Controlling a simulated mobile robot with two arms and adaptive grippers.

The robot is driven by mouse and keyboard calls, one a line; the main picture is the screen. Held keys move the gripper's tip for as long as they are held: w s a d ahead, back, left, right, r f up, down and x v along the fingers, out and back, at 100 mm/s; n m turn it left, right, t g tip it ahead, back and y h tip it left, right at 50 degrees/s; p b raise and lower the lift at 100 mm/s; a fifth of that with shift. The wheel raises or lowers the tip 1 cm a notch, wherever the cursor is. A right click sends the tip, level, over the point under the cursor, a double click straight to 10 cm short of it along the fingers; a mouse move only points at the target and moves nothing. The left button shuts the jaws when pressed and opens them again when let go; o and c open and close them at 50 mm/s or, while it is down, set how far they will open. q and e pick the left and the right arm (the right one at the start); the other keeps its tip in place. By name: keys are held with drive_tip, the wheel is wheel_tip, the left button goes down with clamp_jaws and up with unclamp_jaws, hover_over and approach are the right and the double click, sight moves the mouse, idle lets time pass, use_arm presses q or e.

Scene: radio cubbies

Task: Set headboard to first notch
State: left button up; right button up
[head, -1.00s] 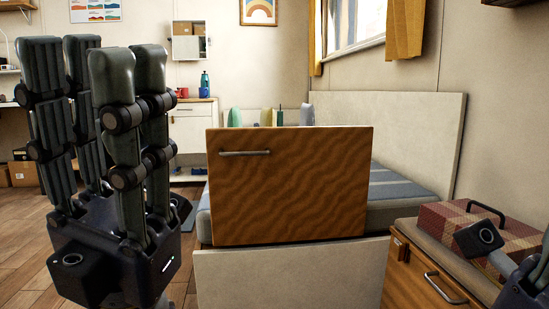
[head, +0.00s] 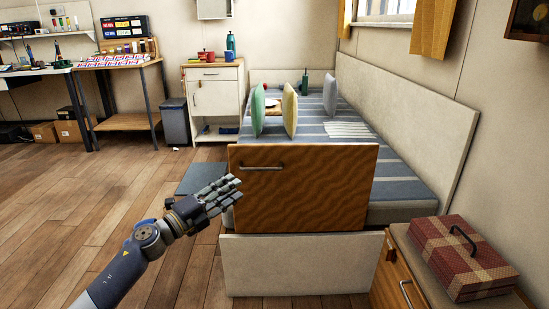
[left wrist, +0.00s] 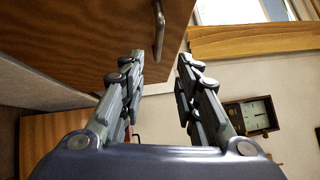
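The headboard (head: 305,205) looks to be the upright wavy-grained wooden panel at the near end of the bed. A metal bar handle (head: 262,166) sits near its upper left corner. My left gripper (head: 233,188) points at the panel's left edge, just below the handle's height. In the left wrist view the left gripper (left wrist: 162,62) is open and empty, its two finger sets apart. The handle (left wrist: 158,30) lies just beyond the fingertips there, on the panel (left wrist: 90,30). No notches can be made out. My right gripper is in neither view.
The striped bed (head: 400,195) stretches behind the panel, with a pale board (head: 300,265) below it. A wooden chest (head: 400,290) with a checked case (head: 470,258) stands at right. A white cabinet (head: 213,100) stands behind.

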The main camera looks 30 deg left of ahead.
use_arm(q)
drive_tip(key=b+x, duration=0.2)
drive_tip(key=x, duration=0.8)
drive_tip(key=shift+w, duration=0.4)
drive_tip(key=shift+f, duration=0.1)
drive_tip(key=shift+c, duration=0.6)
clamp_jaws()
